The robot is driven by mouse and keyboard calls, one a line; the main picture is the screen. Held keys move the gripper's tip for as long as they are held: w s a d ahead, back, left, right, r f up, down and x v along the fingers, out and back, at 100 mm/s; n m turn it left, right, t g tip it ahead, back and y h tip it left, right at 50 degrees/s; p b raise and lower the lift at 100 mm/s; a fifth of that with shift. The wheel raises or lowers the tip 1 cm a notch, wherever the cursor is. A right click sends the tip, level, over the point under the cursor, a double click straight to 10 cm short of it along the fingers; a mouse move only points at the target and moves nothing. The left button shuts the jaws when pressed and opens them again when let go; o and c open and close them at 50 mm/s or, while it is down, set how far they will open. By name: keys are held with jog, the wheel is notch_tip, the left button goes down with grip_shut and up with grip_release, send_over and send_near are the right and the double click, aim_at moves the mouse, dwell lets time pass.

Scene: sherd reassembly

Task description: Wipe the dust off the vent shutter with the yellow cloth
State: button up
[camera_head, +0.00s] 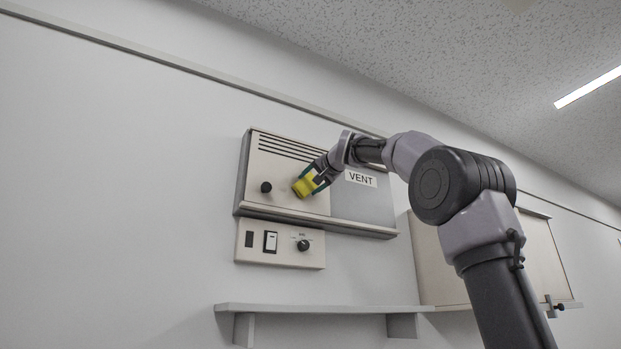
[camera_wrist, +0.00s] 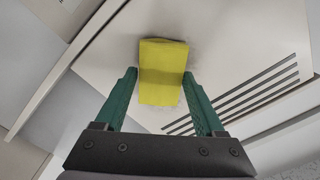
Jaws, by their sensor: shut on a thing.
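The yellow cloth (camera_head: 304,186) is a folded pad held between the green fingers of my gripper (camera_head: 318,180). In the wrist view the cloth (camera_wrist: 162,72) sits between the two fingertips (camera_wrist: 160,85), its far end at the shutter's face. The vent shutter (camera_head: 290,155) is a cream panel on the wall unit, with dark slots along its top and a black knob at its left. A faint grey smudge of dust (camera_wrist: 203,42) shows around the cloth in the wrist view. I cannot tell how firmly the cloth presses on the panel.
A VENT label (camera_head: 360,179) is on the grey part of the unit, right of the shutter. A ledge (camera_head: 320,221) runs under the shutter, above a switch panel (camera_head: 280,246) with a dial. A shelf (camera_head: 320,308) is below. A cream cabinet (camera_head: 440,265) stands behind my arm.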

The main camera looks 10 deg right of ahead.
jog(key=shift+f, duration=2.15)
notch_tip(320, 180, down, 2)
jog(key=shift+s, duration=0.15)
grip_shut()
jog(key=shift+s+f, duration=0.15)
jog(key=shift+f, duration=0.75)
jog(key=shift+s+a, duration=0.15)
jog(key=shift+a, duration=0.35)
jog(key=shift+s+a, duration=0.15)
jog(key=shift+a, duration=0.35)
jog(key=shift+s+r, duration=0.1)
jog(key=shift+r, duration=6.45)
jog(key=v, duration=0.6)
jog(key=shift+s, duration=0.15)
